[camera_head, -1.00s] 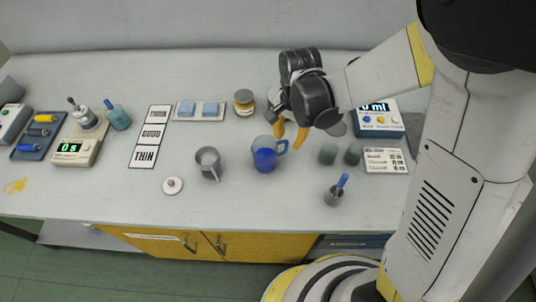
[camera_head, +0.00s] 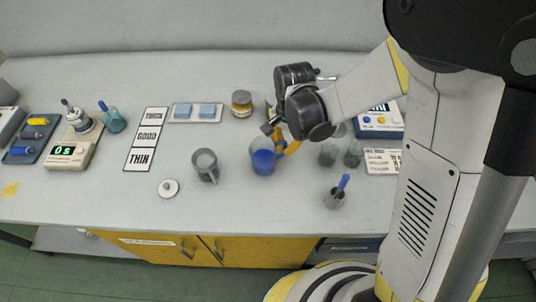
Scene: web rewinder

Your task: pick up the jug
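The jug (camera_head: 262,160) is a clear cup with blue liquid and a handle on its right side. It stands upright on the bench near the middle of the view. My gripper (camera_head: 280,131) is just above and to the right of it, by the handle. Its two orange fingers show apart, one behind the jug's rim and one at the handle side, so it looks open. The near finger covers most of the handle; whether it touches the handle cannot be told.
A grey metal cup (camera_head: 205,166) stands left of the jug, with a white lid (camera_head: 168,188) in front. A small pot with a blue-handled tool (camera_head: 336,196) is at front right. A yellow-labelled jar (camera_head: 242,103) is behind.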

